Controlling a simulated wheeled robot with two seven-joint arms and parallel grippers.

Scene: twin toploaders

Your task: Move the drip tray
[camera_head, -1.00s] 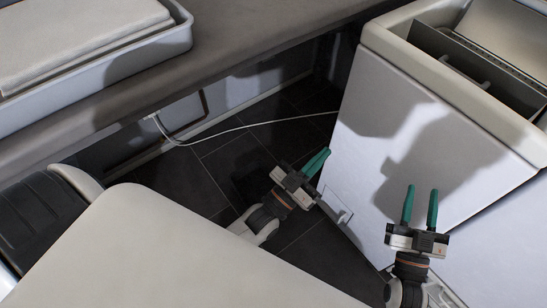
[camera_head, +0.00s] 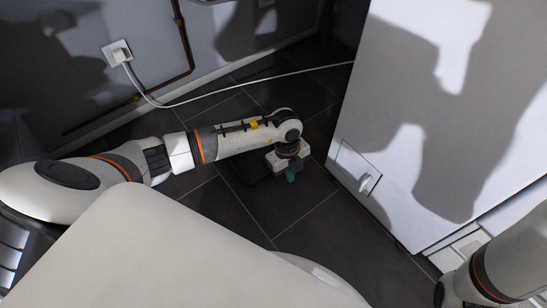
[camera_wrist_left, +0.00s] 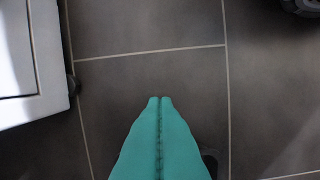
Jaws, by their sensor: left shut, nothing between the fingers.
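I cannot clearly make out a drip tray in any view. My left gripper (camera_head: 291,177) points down over the dark floor tiles beside the white appliance (camera_head: 395,110). In the left wrist view its green fingers (camera_wrist_left: 160,100) are pressed together, with nothing between them and bare tile ahead. A small hatch (camera_head: 352,160) with a pale handle (camera_head: 366,183) is low on the appliance's face, right of the gripper and apart from it. A dark patch on the floor under the left wrist could be shadow or an object. My right gripper is out of view.
A white cable (camera_head: 225,95) runs from a wall socket (camera_head: 118,54) across to the appliance. A brown pipe (camera_head: 182,45) follows the wall. A pale rounded surface fills the lower left. Open tiled floor (camera_head: 300,215) lies between it and the appliance.

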